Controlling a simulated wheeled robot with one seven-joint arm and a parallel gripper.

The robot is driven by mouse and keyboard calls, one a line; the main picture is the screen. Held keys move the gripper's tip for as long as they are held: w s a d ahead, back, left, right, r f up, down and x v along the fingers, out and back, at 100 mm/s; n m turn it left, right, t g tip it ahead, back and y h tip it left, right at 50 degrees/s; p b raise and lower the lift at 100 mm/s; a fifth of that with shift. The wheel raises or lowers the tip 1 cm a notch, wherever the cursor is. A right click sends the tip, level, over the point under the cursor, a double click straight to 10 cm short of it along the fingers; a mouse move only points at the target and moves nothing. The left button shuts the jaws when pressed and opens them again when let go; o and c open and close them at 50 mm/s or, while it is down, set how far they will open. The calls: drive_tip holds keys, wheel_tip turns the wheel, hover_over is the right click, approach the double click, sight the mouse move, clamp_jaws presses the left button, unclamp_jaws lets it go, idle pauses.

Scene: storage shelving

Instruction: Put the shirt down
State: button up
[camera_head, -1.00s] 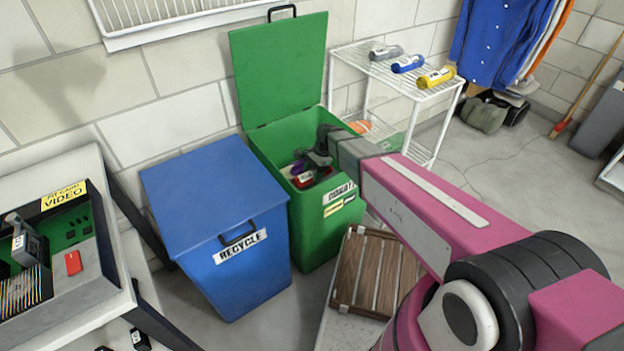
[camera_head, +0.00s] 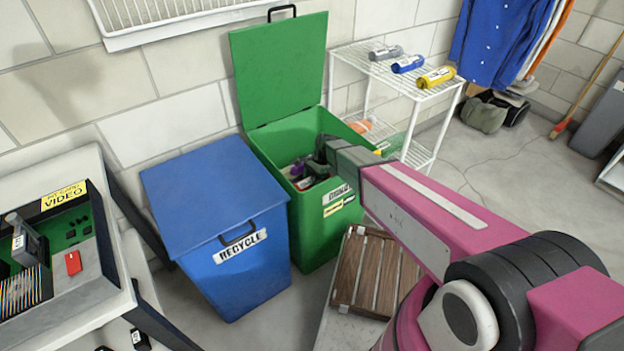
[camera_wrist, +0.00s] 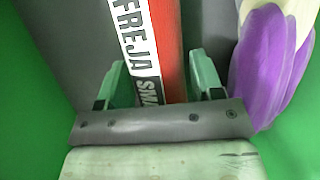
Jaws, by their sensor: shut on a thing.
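My gripper (camera_head: 316,165) reaches down into the open green bin (camera_head: 323,231). The wrist view shows its two green fingers on either side of a red, box-edged thing (camera_wrist: 167,35) with a white strip lettered "FREJA SWA". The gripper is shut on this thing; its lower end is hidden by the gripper. I cannot recognise it as a shirt. A purple and cream thing (camera_wrist: 266,62) lies to the right inside the bin. A blue shirt (camera_head: 497,38) hangs at the upper right in the head view, away from the gripper.
A blue recycle bin (camera_head: 215,215) with a closed lid stands left of the green bin. The green bin's raised lid (camera_head: 279,70) stands behind its opening. A wooden crate (camera_head: 375,270) sits in front.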

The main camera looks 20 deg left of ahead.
drive_tip(key=shift+f, duration=0.35)
drive_tip(key=o, duration=1)
drive_tip(key=shift+r, duration=0.15)
drive_tip(key=shift+r, duration=0.25)
drive_tip(key=v, duration=1.2)
drive_tip(key=shift+r, duration=0.25)
